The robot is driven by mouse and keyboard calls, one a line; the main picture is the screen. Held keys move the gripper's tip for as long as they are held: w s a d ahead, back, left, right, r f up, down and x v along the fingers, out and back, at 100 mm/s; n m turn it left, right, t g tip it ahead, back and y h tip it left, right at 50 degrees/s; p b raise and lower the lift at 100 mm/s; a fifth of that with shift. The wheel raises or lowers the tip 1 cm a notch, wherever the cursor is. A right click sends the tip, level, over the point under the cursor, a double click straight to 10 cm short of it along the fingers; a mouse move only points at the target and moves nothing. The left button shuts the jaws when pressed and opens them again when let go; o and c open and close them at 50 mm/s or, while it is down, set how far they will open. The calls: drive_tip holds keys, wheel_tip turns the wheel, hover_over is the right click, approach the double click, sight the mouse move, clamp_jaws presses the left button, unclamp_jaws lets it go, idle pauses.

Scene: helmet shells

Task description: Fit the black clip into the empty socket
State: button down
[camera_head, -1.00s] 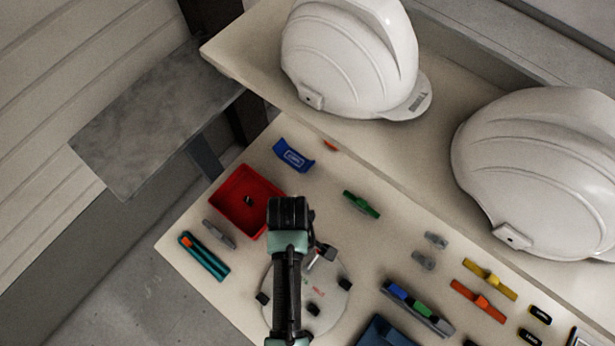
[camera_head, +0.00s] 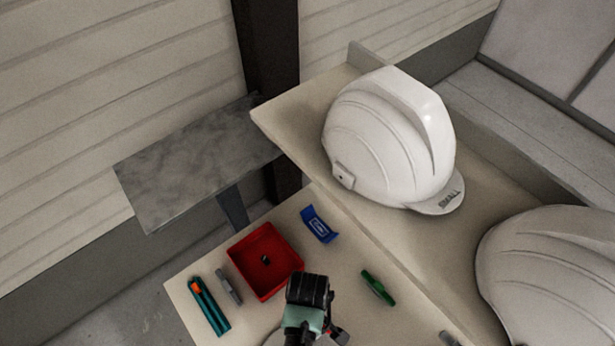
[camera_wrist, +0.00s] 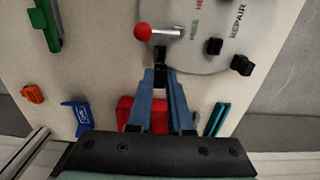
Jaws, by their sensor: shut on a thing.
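My gripper (camera_wrist: 161,76) is shut on a small black clip (camera_wrist: 160,58), which shows between the fingertips in the wrist view, close to the round grey plate (camera_wrist: 200,62). In the head view my gripper (camera_head: 308,290) is at the bottom, and its fingertips are hidden. A white helmet (camera_head: 385,140) marked SMALL stands on the raised shelf. A small fitting (camera_head: 343,178) shows on its lower left side; whether it is an empty socket is too small to tell. A second white helmet (camera_head: 550,275) is cut off at the right.
A red tray (camera_head: 243,243) holds a small dark piece. A blue part (camera_head: 319,224), a green part (camera_head: 378,287) and a teal holder (camera_head: 208,308) lie on the table. A red-knobbed lever (camera_wrist: 143,32) and black blocks (camera_wrist: 214,46) are on the plate. A grey side surface (camera_head: 195,165) is clear.

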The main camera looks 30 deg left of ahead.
drive_tip(key=shift+f+b, duration=1.35)
drive_tip(key=shift+f, duration=0.85)
drive_tip(key=shift+p, duration=0.7)
drive_tip(key=shift+f+b, duration=0.9)
drive_tip(key=shift+f, duration=0.3)
drive_tip(key=c, duration=0.8)
unclamp_jaws()
drive_tip(key=shift+o, duration=0.2)
drive_tip(key=shift+r, duration=0.1)
wheel_tip(320, 180, up, 13)
drive_tip(key=shift+f, duration=0.1)
